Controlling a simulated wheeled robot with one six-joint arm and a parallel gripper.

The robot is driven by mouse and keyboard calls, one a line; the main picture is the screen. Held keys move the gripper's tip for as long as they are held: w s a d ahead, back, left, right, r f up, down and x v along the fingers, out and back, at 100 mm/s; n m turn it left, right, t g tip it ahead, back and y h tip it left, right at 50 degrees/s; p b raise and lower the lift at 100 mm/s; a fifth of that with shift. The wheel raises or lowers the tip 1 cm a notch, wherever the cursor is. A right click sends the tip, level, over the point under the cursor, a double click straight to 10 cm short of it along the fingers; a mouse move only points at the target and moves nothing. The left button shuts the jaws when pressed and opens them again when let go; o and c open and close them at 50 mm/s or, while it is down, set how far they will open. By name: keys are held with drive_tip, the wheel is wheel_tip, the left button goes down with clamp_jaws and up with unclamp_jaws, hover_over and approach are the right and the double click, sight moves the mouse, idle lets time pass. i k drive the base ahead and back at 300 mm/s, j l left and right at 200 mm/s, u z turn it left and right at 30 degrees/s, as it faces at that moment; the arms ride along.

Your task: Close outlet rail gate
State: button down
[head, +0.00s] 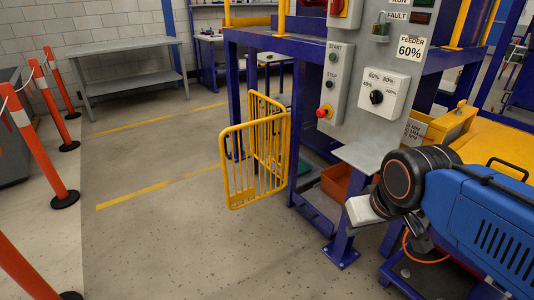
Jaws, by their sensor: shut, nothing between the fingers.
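A yellow barred gate (256,166) stands swung out from the blue frame, over the floor left of the control panel. Its right edge is near a blue post, and its free left edge points into the open floor. A second yellow barred panel (268,118) stands behind it, at an angle to it. I cannot tell whether that panel is a fixed rail or another leaf. A latch is not clear to see. I cannot make out my gripper's fingers in the head view.
A grey control panel (345,90) and a pale shelf (372,156) stand right of the gate. An orange bin (345,182) is under the frame. Red-and-white posts (52,165) line the left. A grey bench (130,60) is at the back. Floor (150,225) before the gate is clear.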

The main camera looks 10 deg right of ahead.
sight(242, 196)
drive_tip(key=z, duration=3.5)
drive_tip(key=j+z, duration=0.1)
drive_tip(key=z, duration=0.3)
drive_tip(key=k+z, duration=0.1)
drive_tip(key=z, duration=0.25)
drive_tip(key=k+j+z, duration=0.1)
drive_tip(key=z, duration=0.3)
drive_tip(key=k+z, duration=0.1)
drive_tip(key=z, duration=0.3)
drive_tip(key=k+u, duration=0.2)
drive_tip(key=k, duration=0.6)
drive_tip(key=k+j+u, duration=0.2)
drive_tip(key=k, duration=0.6)
drive_tip(key=k+z, duration=0.15)
drive_tip(key=k, duration=0.4)
drive_tip(key=k+l+z, duration=0.15)
drive_tip(key=k, duration=0.45)
drive_tip(key=k+l+z, duration=0.15)
drive_tip(key=k, duration=0.4)
drive_tip(key=k+u, duration=0.15)
drive_tip(key=k, duration=0.35)
drive_tip(key=k+j+u, duration=0.15)
drive_tip(key=k, duration=0.3)
drive_tip(key=k+j+u, duration=0.15)
drive_tip(key=k, duration=0.35)
drive_tip(key=k+u, duration=0.1)
drive_tip(key=u, duration=1.3)
drive_tip(key=z, duration=0.15)
